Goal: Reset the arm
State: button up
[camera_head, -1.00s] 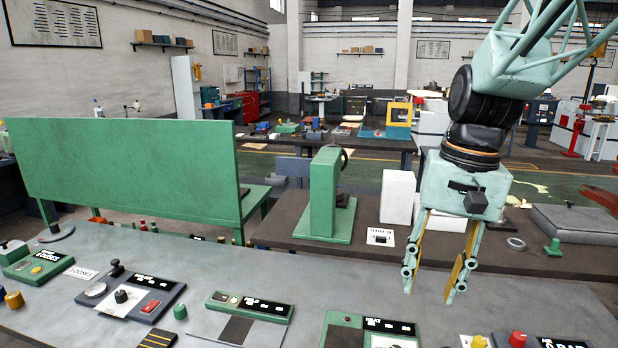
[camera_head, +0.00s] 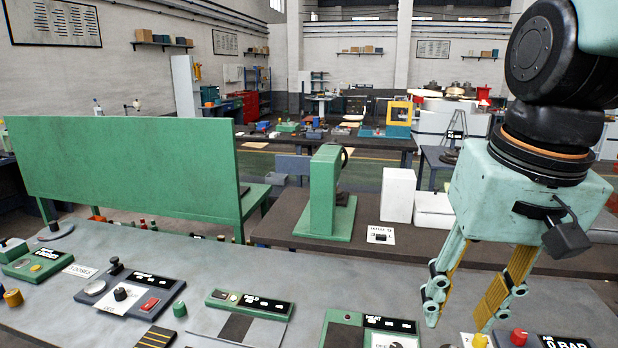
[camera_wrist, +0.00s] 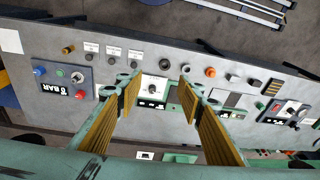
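My gripper (camera_head: 459,318) hangs from my arm at the right of the head view, fingers pointing down over the right part of the grey console (camera_head: 230,322). Its two fingers stand apart with nothing between them. In the wrist view my gripper (camera_wrist: 158,88) is also open, with yellow ribbed pads. A black knob on a white plate (camera_wrist: 153,88) shows beyond the gap. The fingertips look to be above the console, though the exact height is hard to tell.
A green upright panel (camera_head: 120,170) stands at the left. A green press (camera_head: 328,195) and a white block (camera_head: 398,195) stand on the dark table behind. Red (camera_head: 518,337) and yellow (camera_head: 480,341) knobs sit near the fingers. Open air lies above the console's middle.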

jog(key=s+n+t, duration=0.1)
jog(key=s, duration=0.9)
jog(key=shift+f+n+t+b, duration=0.15)
jog(key=shift+n+t+b, duration=0.25)
